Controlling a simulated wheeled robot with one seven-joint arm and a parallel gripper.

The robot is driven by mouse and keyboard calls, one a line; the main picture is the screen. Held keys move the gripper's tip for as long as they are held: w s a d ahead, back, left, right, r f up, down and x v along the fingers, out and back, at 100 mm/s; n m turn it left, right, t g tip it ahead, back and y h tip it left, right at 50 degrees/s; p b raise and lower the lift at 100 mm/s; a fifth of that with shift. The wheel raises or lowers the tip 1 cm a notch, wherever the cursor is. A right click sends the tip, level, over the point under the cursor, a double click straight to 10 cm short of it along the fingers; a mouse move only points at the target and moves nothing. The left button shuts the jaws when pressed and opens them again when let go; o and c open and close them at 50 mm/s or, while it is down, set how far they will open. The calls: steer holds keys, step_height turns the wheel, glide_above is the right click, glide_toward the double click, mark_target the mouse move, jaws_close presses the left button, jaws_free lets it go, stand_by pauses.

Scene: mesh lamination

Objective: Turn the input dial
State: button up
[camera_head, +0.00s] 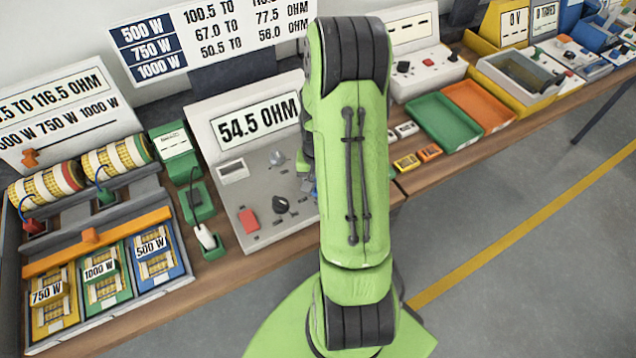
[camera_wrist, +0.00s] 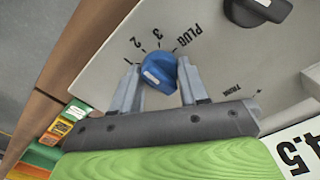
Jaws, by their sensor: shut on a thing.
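A blue dial (camera_wrist: 158,72) with a pale pointer mark stands on the grey panel of the tester (camera_head: 232,190), beside the printed marks 1, 2, 3 and PLUG. In the head view my green arm hides most of the gripper and the dial. The tester's display (camera_head: 257,122) reads 54.5 OHM.
A black knob (camera_head: 281,204) and a red switch (camera_head: 249,221) are on the same panel; the black knob (camera_wrist: 258,10) is near the dial. A green tray (camera_head: 447,121) and an orange tray (camera_head: 479,104) lie to the right.

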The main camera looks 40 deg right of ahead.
steer(key=shift+m, duration=0.3)
stand_by(0.4)
steer(key=o, duration=1.1)
steer(key=shift+c, duration=0.2)
step_height(320, 180, up, 16)
steer(key=p, duration=0.2)
steer(key=shift+p, duration=0.3)
steer(key=shift+f, duration=0.1)
